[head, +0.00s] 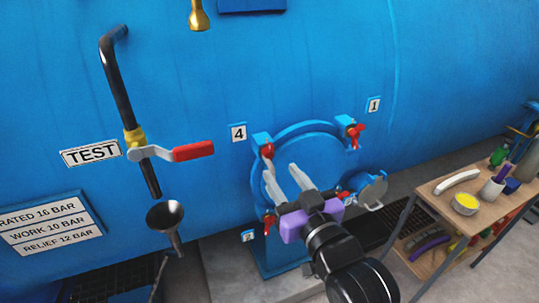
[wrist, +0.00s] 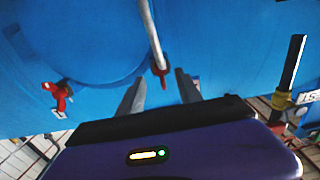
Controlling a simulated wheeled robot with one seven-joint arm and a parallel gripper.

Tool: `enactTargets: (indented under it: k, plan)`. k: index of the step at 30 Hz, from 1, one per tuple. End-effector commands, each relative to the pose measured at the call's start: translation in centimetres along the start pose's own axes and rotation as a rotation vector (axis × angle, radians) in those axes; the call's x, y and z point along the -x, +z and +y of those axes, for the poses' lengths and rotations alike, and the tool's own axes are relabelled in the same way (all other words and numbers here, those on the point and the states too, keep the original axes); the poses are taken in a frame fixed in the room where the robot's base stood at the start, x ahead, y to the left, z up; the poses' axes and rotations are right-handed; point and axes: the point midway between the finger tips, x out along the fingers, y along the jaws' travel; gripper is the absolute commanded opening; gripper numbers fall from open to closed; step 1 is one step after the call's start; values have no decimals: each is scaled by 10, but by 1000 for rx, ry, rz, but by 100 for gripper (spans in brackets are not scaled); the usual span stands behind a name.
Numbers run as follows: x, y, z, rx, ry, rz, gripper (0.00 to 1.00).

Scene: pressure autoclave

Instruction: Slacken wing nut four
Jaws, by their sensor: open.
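The blue round door (head: 312,160) has red wing nuts around its rim. Wing nut four (head: 267,150) is at the upper left, beside the "4" label (head: 238,133). It also shows in the wrist view (wrist: 160,72), at the end of a pale grey rod and between the lines of my fingers. My gripper (head: 281,171) is open, its fingertips just below and right of wing nut four in the head view. It also shows in the wrist view (wrist: 161,88). Nothing is seen gripped, and I cannot tell whether a finger touches the nut.
Wing nut one (head: 356,134) is at the upper right, another wing nut (head: 269,225) at the lower left. A red-handled test valve (head: 185,152) and a funnel (head: 165,215) are left of the door. A cluttered wooden bench (head: 440,199) stands right.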

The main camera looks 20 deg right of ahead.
Motion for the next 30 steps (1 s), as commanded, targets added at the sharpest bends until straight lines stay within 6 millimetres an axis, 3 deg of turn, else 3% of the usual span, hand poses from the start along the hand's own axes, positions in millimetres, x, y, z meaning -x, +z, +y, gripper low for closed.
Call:
enactTargets:
  k: [16,28,30]
  plan:
    - [-68,0,0,0,0,-6,42]
    - [-77,2,0,0,0,-6,42]
    - [-77,2,0,0,0,-6,30]
